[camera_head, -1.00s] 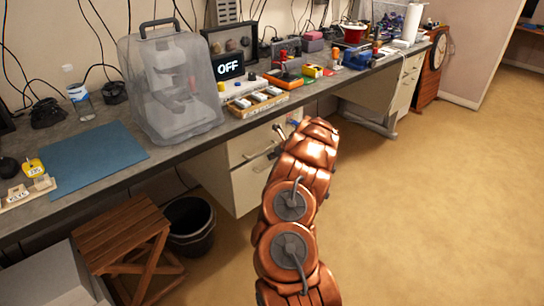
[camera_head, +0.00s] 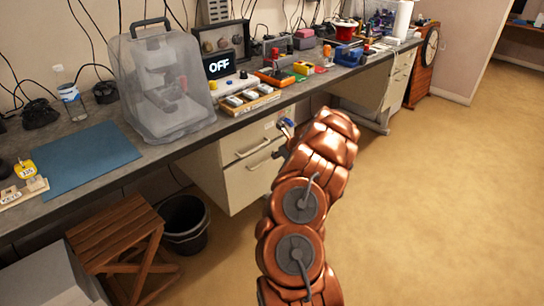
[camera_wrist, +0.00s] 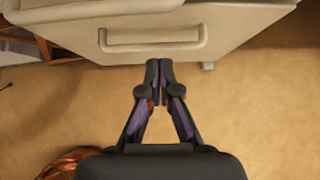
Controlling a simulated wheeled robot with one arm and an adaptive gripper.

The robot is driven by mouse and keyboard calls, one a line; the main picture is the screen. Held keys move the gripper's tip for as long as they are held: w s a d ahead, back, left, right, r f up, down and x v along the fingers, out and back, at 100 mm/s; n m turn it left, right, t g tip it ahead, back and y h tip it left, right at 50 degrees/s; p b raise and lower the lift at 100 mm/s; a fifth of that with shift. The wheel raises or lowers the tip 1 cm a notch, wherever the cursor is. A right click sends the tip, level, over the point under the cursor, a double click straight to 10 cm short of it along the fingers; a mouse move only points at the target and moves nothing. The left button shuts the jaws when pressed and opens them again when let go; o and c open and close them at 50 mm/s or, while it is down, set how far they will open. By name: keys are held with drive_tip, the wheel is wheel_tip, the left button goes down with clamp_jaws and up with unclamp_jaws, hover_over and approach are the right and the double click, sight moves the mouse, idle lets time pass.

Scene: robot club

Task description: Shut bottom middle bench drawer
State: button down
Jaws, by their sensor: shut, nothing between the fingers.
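The middle drawer unit under the bench is cream-white. In the head view its lower drawer front (camera_head: 250,187) shows below an upper drawer front (camera_head: 240,147), partly hidden by my arm. How far the lower drawer stands out is hard to tell there. In the wrist view a pale drawer front (camera_wrist: 235,35) with a bar handle (camera_wrist: 152,46) fills the top. My gripper (camera_wrist: 159,64) is shut and empty, its fingertips just below the handle in that picture. Contact cannot be told.
A black bin (camera_head: 185,222) and a wooden stool (camera_head: 118,240) stand left of the drawers. The benchtop (camera_head: 150,165) holds a covered microscope (camera_head: 163,85) and a tray of parts (camera_head: 248,101). The tan floor (camera_head: 430,200) to the right is clear.

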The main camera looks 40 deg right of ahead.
drive_tip(key=v, duration=0.6)
drive_tip(key=shift+s, duration=0.2)
drive_tip(key=shift+a+r, duration=0.1)
drive_tip(key=shift+r, duration=0.05)
